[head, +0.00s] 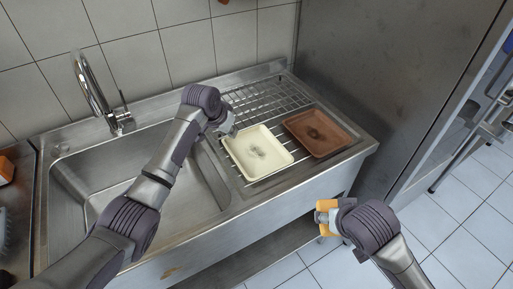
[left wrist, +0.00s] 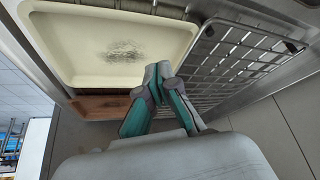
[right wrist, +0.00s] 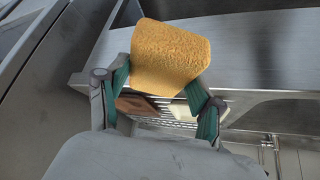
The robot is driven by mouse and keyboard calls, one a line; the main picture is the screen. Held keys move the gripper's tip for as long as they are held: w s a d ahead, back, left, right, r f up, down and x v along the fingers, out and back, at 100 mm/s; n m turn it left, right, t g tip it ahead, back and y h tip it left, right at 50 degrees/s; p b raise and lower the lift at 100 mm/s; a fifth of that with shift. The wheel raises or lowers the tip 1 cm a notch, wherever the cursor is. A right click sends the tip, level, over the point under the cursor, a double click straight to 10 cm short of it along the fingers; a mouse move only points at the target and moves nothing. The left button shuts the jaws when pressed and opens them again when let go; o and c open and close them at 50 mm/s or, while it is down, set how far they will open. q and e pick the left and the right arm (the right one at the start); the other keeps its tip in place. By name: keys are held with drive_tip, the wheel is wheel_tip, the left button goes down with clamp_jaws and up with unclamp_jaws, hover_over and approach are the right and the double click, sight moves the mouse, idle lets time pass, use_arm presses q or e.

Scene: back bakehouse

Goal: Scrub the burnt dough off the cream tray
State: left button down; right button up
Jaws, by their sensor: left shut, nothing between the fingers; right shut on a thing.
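The cream tray (head: 239,152) lies on the drainer rack, with a dark burnt patch (head: 257,153) in its middle. The tray (left wrist: 65,45) and patch (left wrist: 122,52) also show in the left wrist view. My left gripper (head: 231,130) is shut and empty at the tray's far left edge; its fingertips (left wrist: 156,80) are close to the rim, and I cannot tell if they touch it. My right gripper (head: 326,212) is shut on a yellow-orange sponge (right wrist: 172,58), held in front of the counter's front edge, away from the tray.
A brown tray (head: 302,131) with a dark patch lies right of the cream tray. The wire rack (head: 265,103) is bare behind them. The sink basin (head: 185,205) and tap (head: 92,88) are at left. A tall steel cabinet (head: 385,70) stands at right.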

use_arm(q)
drive_tip(key=shift+r, duration=0.15)
use_arm(e)
drive_tip(key=shift+r, duration=0.15)
use_arm(q)
drive_tip(key=v, duration=1.2)
drive_tip(key=shift+s, duration=0.1)
use_arm(e)
drive_tip(key=shift+s, duration=0.15)
